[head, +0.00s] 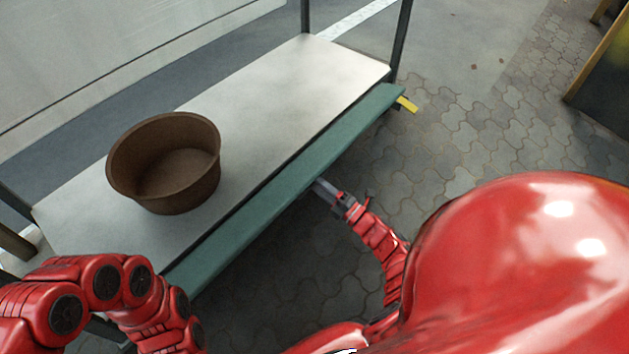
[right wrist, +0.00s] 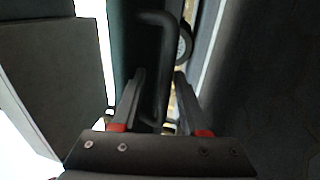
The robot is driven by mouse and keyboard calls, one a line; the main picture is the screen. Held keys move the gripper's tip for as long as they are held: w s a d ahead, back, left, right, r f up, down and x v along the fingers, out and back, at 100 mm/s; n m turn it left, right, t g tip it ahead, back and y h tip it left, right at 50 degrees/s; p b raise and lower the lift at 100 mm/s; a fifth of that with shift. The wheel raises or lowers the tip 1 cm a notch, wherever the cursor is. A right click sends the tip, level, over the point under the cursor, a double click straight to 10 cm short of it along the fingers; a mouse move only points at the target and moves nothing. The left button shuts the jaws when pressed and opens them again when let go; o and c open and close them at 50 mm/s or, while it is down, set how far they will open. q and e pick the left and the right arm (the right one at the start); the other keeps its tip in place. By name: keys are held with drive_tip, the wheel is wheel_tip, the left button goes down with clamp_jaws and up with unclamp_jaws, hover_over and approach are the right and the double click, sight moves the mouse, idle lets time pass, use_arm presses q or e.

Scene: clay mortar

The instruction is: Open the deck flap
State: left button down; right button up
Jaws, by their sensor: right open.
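The deck flap appears to be the long green panel (head: 290,185) along the near edge of the pale deck (head: 270,85). My right gripper (head: 320,187) is at the flap's near side, around its middle, with its fingertips partly hidden by the panel edge. In the right wrist view, a dark bent bar handle (right wrist: 163,60) runs between the open fingers (right wrist: 158,80). The jaws are not closed on it, and I cannot tell whether a finger touches it. My left arm shows at the lower left, but its gripper is out of view.
A brown clay pot (head: 165,165) stands on the deck towards the left. A yellow tab (head: 406,104) sticks out at the flap's far right end. Dark posts (head: 402,40) rise at the deck's far corners. Paved floor (head: 450,130) lies clear to the right.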

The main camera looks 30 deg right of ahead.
use_arm(q)
drive_tip(key=shift+w+a+r+t+y+p, duration=0.15)
drive_tip(key=shift+r+t+y+p, duration=0.15)
drive_tip(key=shift+r+t+p, duration=0.3)
use_arm(e)
drive_tip(key=v, duration=1.6)
drive_tip(key=shift+s, duration=0.3)
